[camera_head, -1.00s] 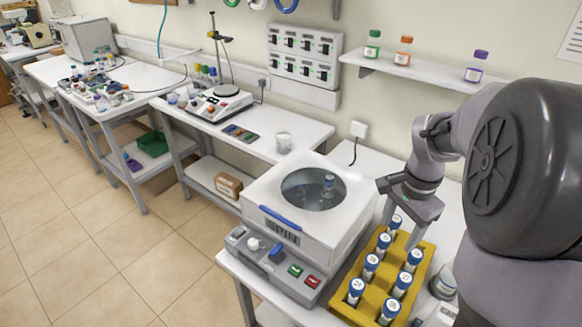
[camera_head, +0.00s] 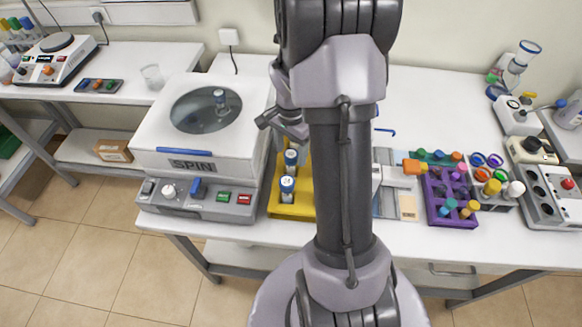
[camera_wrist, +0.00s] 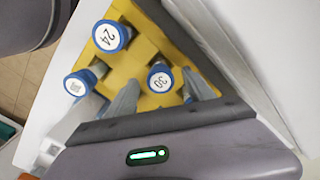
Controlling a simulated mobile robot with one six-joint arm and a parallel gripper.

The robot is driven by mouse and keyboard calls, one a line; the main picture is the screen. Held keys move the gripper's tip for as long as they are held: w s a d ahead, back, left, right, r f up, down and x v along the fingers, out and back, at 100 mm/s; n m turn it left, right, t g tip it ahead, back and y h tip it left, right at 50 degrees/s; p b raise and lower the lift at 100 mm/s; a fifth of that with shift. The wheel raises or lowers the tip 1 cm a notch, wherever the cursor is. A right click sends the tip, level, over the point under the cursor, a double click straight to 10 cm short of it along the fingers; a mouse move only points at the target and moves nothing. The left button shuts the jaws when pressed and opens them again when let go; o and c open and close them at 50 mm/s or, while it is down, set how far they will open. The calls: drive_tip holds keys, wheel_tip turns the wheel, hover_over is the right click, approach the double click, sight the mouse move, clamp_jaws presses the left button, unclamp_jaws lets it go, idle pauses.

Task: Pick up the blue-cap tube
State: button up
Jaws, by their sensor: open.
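Several blue-cap tubes stand in a yellow rack (camera_head: 291,209). In the head view two blue-cap tubes (camera_head: 287,185) show left of my arm, which hides the rest. In the wrist view a tube capped "30" (camera_wrist: 160,79) appears between the two fingers of my gripper (camera_wrist: 162,76). The fingers are apart; I cannot tell whether they touch it. A tube capped "24" (camera_wrist: 110,36) and another blue-cap tube (camera_wrist: 79,83) stand to its left. In the head view my gripper is at the rack's back, its fingertips mostly hidden.
A white centrifuge (camera_head: 190,165) with a tube (camera_head: 219,98) seen through its round window stands left of the rack. Right of my arm are a purple rack (camera_head: 447,205) with coloured caps and grey instruments (camera_head: 545,160). White tabletop (camera_head: 430,110) is clear behind the purple rack.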

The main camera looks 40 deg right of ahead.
wheel_tip(320, 180, down, 2)
drive_tip(key=shift+f, duration=0.15)
drive_tip(key=shift+c, duration=1.1)
clamp_jaws()
drive_tip(key=shift+r, duration=0.2)
